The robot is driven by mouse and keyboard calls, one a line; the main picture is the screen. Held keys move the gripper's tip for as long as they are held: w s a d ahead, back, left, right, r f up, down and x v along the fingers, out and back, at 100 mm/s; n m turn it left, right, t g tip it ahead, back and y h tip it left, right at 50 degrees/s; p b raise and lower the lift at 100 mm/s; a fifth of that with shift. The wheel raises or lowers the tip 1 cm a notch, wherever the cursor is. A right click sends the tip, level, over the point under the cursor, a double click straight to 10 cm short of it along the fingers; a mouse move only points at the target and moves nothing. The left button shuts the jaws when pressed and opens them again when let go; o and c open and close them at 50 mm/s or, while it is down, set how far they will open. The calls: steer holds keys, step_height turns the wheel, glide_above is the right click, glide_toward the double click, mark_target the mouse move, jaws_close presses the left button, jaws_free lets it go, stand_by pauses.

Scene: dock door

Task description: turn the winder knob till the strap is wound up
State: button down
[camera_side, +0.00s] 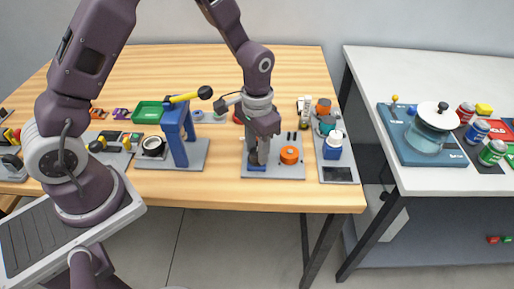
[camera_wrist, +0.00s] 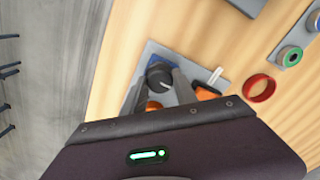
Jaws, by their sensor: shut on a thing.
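The winder stands on a grey plate (camera_side: 281,172) near the front edge of the wooden table. Its dark round knob (camera_wrist: 160,73) has a pale mark on top and sits over a blue base (camera_side: 257,168). My gripper (camera_side: 257,160) points down over the blue base, its fingers closed on the knob; the fingers hide most of the knob in the side view. In the wrist view my gripper (camera_wrist: 160,80) has one finger on each side of the knob. An orange round part (camera_side: 289,155) sits on the plate to the right. I cannot make out the strap clearly.
A blue stand (camera_side: 176,138) with a yellow, black-ended lever (camera_side: 190,97) rises close on the left. A plate with a blue-and-white container (camera_side: 333,146) is close on the right. A red ring (camera_wrist: 259,88) lies nearby.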

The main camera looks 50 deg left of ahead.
mark_target(256, 152)
stand_by(0.3)
steer(key=c, duration=1)
jaws_free()
steer(key=shift+o, duration=0.2)
step_height(256, 152, up, 7)
steer(key=shift+r, duration=0.1)
steer(key=s+a+r+t, duration=0.1)
steer(key=s+r+t, duration=0.1)
steer(key=s+r, duration=0.4)
steer(key=s+a+r+t, duration=0.1)
steer(key=s+r, duration=0.3)
steer(key=r, duration=0.4)
steer(key=s+r+n+t, duration=0.1)
steer(key=s+r+t, duration=0.1)
steer(key=s, duration=0.9)
steer(key=shift+a+r+t, duration=0.25)
steer(key=shift+r+t, duration=0.05)
steer(key=shift+r, duration=0.05)
